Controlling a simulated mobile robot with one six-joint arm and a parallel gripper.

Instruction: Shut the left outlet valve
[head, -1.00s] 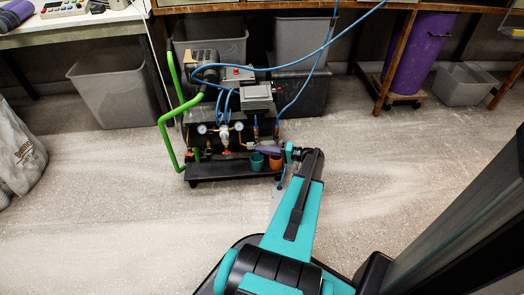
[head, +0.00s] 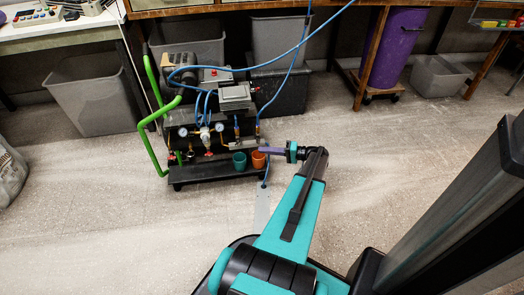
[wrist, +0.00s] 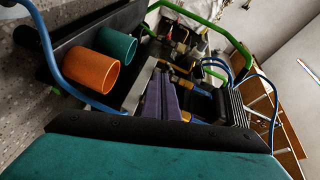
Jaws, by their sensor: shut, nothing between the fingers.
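The compressor cart (head: 205,168) stands left of centre in the head view, with gauges, red knobs and brass fittings along its front. Two blue-hose outlet fittings stand at its right part; the left one (head: 237,132) is small, and its handle position cannot be told. In the wrist view the fittings (wrist: 180,68) lie beyond my fingers, partly hidden by them. My gripper (head: 262,150) has purple fingers, shut and empty, at the cart's front right; they also show in the wrist view (wrist: 160,80). I cannot tell whether they touch anything.
A teal cup (head: 240,160) and an orange cup (head: 258,159) stand on the cart's front ledge, close to my fingers. A blue hose (wrist: 55,70) hangs nearby in the wrist view. A green handle (head: 150,140) rises at the cart's left. The floor (head: 110,220) in front is clear.

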